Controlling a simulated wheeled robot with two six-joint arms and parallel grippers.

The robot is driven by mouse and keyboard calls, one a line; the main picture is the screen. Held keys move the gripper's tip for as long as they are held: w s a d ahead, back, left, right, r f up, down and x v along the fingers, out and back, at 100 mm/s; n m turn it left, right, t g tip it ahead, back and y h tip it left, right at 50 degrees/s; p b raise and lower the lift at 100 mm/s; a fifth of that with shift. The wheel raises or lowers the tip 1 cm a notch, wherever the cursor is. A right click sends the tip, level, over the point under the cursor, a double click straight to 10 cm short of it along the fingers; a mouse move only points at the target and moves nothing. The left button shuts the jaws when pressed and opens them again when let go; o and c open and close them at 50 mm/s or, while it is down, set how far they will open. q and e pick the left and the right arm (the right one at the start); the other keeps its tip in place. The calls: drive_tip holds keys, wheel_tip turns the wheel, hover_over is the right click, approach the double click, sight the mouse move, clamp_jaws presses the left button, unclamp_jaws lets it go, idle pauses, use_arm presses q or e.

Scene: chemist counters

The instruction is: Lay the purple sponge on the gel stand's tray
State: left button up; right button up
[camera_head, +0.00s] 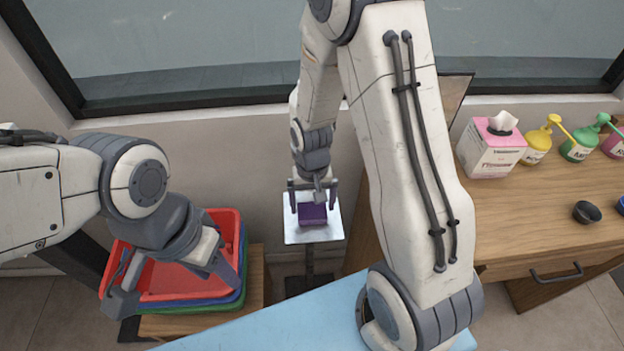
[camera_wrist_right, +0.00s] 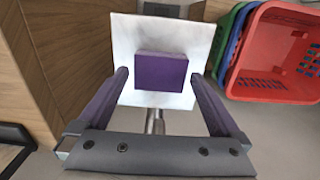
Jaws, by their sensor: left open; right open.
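The purple sponge (camera_head: 312,214) lies on the pale square tray of the gel stand (camera_head: 296,233), near its middle. In the right wrist view the sponge (camera_wrist_right: 161,72) rests flat on the tray (camera_wrist_right: 126,35), with bare tray around it. My right gripper (camera_head: 314,193) is open above the sponge; in its wrist view its two fingers (camera_wrist_right: 162,82) are spread wider than the sponge, one on each side, with gaps between. My left gripper (camera_head: 180,290) is open and empty over the red basket at the left. The stand's post is partly hidden.
Stacked red, green and blue baskets (camera_head: 230,222) sit on a wooden stool left of the stand. A wooden counter (camera_head: 530,220) at the right carries a tissue box (camera_head: 490,150), pump bottles (camera_head: 578,147) and a dark bowl (camera_head: 587,212). A light blue surface (camera_head: 290,325) is in front.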

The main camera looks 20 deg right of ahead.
wheel_tip(320, 180, up, 11)
drive_tip(key=shift+w+r, duration=0.1)
drive_tip(key=shift+w, duration=0.05)
drive_tip(key=s+a+r+n, duration=0.3)
drive_tip(key=s+a+n, duration=0.2)
drive_tip(key=s, duration=0.4)
drive_tip(key=s+a+r+n+y, duration=0.1)
drive_tip(key=s+a+r+n, duration=0.2)
drive_tip(key=s+a+n, duration=0.2)
drive_tip(key=s+a, duration=0.2)
drive_tip(key=s, duration=0.2)
drive_tip(key=shift+a+n, duration=0.25)
drive_tip(key=shift+n, duration=0.05)
drive_tip(key=shift+r, duration=0.1)
